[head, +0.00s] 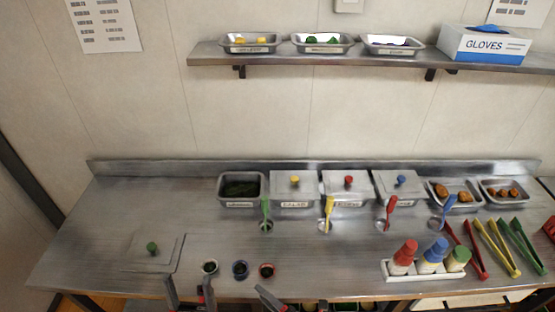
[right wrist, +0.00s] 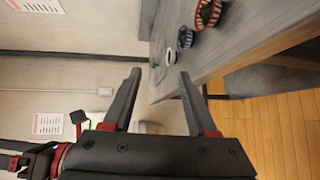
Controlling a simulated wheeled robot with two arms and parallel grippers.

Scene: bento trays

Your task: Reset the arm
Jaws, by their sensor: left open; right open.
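My left gripper (head: 188,281) is at the bottom of the head view, at the counter's front edge. Its two dark fingers stand apart with nothing between them. My right gripper (right wrist: 160,72) shows open and empty in the right wrist view, its fingers apart in front of the counter edge. In the head view only a dark part of the right gripper (head: 269,298) shows at the bottom edge, right of the left gripper. The rest of both arms is hidden below the frame.
Small bowls (head: 240,269) stand near the counter's front edge, close to both grippers. A square lid (head: 165,262) with a green knob lies at left. A bottle tray (head: 420,275) and coloured tongs (head: 497,248) are at right. Lidded containers (head: 295,190) line the back.

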